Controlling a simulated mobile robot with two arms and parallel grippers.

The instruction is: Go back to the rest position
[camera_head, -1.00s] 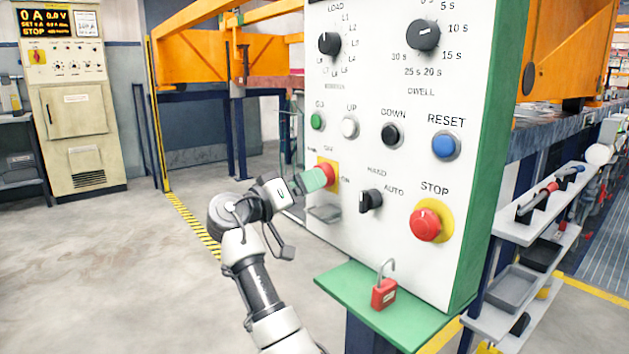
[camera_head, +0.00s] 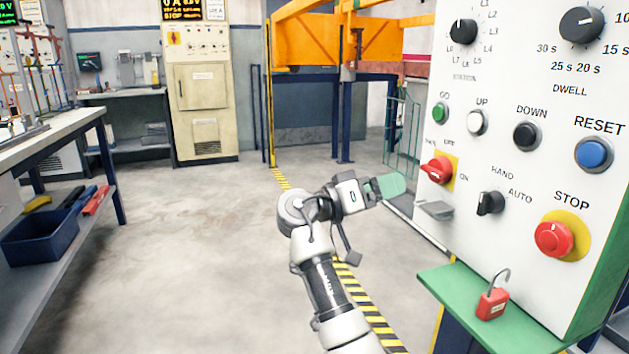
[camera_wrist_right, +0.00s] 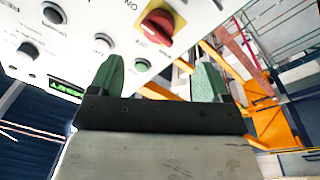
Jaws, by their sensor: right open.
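My right gripper (camera_head: 390,186) is in front of the control panel (camera_head: 470,150), to the left of its red rotary switch (camera_head: 437,170) on a yellow plate. In the right wrist view the green fingers of the gripper (camera_wrist_right: 158,82) are apart with nothing between them. The red switch (camera_wrist_right: 158,27) shows there beyond the fingertips, apart from them. In the head view the switch handle lies tilted across the plate. My left gripper is not in any view.
A green shelf (camera_head: 455,290) below the panel holds a red padlock (camera_head: 492,304). A workbench (camera_head: 60,140) with a blue bin (camera_head: 45,225) stands at left. A beige cabinet (camera_head: 205,100) stands behind. The floor (camera_head: 200,240) between is clear.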

